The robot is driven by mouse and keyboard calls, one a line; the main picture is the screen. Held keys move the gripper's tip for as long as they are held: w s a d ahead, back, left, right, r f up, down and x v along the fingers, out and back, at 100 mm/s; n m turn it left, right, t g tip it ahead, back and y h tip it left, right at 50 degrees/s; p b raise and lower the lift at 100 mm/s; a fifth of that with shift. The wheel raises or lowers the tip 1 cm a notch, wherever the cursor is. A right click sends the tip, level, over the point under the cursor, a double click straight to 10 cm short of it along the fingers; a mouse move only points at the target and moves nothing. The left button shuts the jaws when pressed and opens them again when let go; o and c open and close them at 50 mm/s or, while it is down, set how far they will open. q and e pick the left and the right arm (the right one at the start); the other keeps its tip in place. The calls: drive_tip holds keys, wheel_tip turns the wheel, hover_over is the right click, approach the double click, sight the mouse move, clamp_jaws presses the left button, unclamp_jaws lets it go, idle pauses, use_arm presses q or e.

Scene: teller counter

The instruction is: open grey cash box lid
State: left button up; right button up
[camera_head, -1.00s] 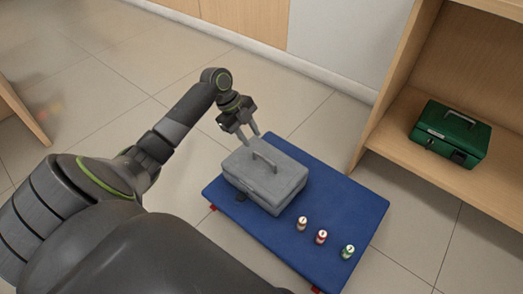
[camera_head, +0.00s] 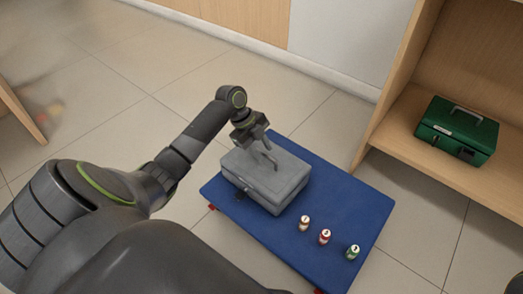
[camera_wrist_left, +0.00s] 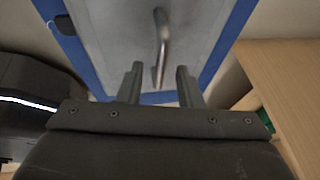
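The grey cash box (camera_head: 262,188) sits with its lid down on the blue mat (camera_head: 338,213). Its metal handle (camera_wrist_left: 161,40) stands up from the lid in the left wrist view. My left gripper (camera_head: 266,152) is over the lid at the handle, pointing down. In the left wrist view its two fingers (camera_wrist_left: 158,84) are apart, with the near end of the handle showing between them. Whether the fingers touch the handle cannot be told. My right gripper is not in view.
A green cash box (camera_head: 457,131) rests on a wooden shelf (camera_head: 403,142) at right.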

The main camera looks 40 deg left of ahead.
use_arm(q)
drive_tip(key=shift+d+f, duration=0.1)
drive_tip(key=shift+f, duration=0.1)
clamp_jaws()
idle(0.4)
